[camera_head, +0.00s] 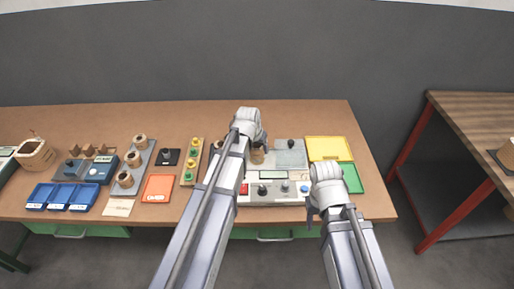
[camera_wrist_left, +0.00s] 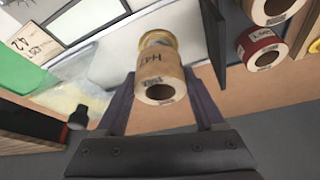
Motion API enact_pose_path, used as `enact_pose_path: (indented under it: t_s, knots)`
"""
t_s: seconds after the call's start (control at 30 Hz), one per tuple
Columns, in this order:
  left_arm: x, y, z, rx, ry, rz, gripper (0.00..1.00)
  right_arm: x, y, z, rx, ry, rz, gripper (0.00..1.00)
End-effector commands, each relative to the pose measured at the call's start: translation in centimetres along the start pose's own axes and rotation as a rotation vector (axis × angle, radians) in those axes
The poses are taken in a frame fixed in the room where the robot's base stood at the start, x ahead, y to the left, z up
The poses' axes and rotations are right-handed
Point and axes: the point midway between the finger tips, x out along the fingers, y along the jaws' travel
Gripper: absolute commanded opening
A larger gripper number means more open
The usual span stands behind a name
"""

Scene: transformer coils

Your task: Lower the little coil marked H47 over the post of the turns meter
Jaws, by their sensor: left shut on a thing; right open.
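The little coil marked H47 (camera_wrist_left: 160,78) is a tan cylinder with a dark hole in its near end. In the left wrist view it sits between the fingers of my left gripper (camera_wrist_left: 160,105), which is shut on it. A yellow ring with a grey middle (camera_wrist_left: 156,38) shows right behind the coil; I cannot tell whether they touch. In the head view the coil (camera_head: 257,157) hangs at my left gripper (camera_head: 260,143), over the white instrument panel (camera_head: 262,200). I cannot make out the turns meter's post. My right gripper (camera_head: 313,213) is open and empty by the panel's front right.
A yellow tray (camera_head: 328,147) and a green tray (camera_head: 352,178) lie right of the panel. To the left are an orange tray (camera_head: 158,188), blue bins (camera_head: 62,197), a blue boxed device (camera_head: 102,168) and several coils. Another table (camera_head: 465,115) stands at the right.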

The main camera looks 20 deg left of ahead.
Motion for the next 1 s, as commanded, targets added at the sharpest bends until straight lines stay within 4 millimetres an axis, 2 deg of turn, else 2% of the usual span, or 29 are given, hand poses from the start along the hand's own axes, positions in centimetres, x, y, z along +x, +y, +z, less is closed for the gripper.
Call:
enact_pose_path:
  t_s: [0.87,0.9,1.0]
  knots:
    - [2.8,0.0,1.2,0.0,0.0,0.0,0.08,3.0,-0.3,-0.2,0.0,0.0,0.0,0.5]
    - [2.8,0.0,1.1,0.0,0.0,0.0,0.72,3.0,-0.3,-0.2,0.0,0.0,0.0,0.5]
    - [2.7,0.0,1.1,0.0,0.0,0.0,0.83,2.9,-0.3,-0.2,0.0,0.0,0.0,0.5]
